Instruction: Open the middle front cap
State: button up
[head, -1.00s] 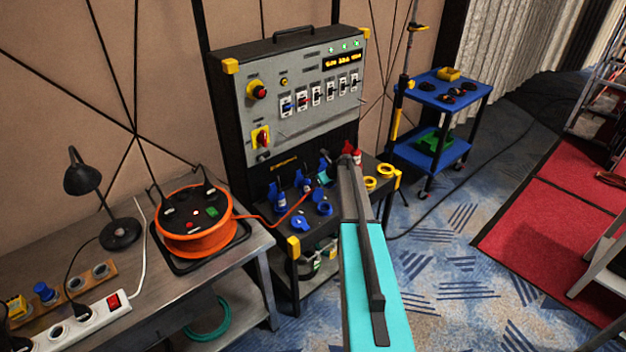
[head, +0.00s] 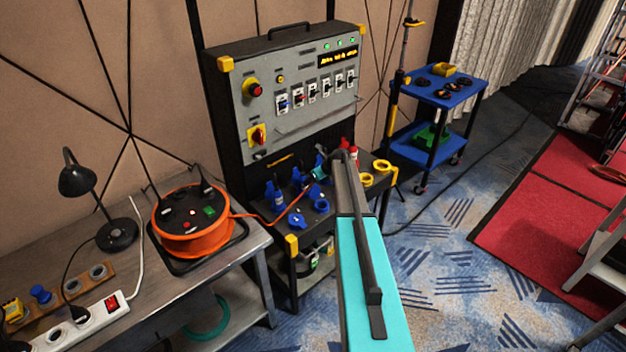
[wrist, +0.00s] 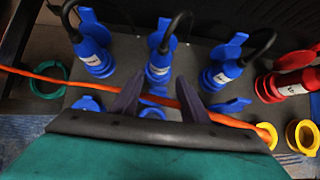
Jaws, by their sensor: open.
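In the wrist view the middle front cap (wrist: 152,112) is blue and lies between and below my gripper's fingers, partly hidden by the gripper body and an orange cable. My gripper (wrist: 160,88) is open, with two dark fingers spread and nothing between the tips. Blue front caps stand to the left (wrist: 88,103) and right (wrist: 230,105). Behind them is a row of blue connectors, the middle one (wrist: 158,68) straight ahead of the fingers. In the head view my arm reaches over the socket box front, hiding part of it.
The orange cable (wrist: 85,85) crosses the fingers' area. A red connector (wrist: 288,86) and yellow rings (wrist: 303,137) are at the right, a green ring (wrist: 48,80) at the left. The switch panel (head: 290,95) rises behind. A cable reel (head: 190,240) stands on the left bench.

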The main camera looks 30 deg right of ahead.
jog(key=shift+s, duration=0.15)
jog(key=shift+b+v, duration=0.45)
jog(key=shift+v, duration=0.45)
jog(key=b+v, duration=0.3)
jog(key=v, duration=0.8)
jog(key=shift+r+b, duration=0.35)
jog(key=shift+r, duration=0.1)
jog(key=shift+s+d, duration=0.1)
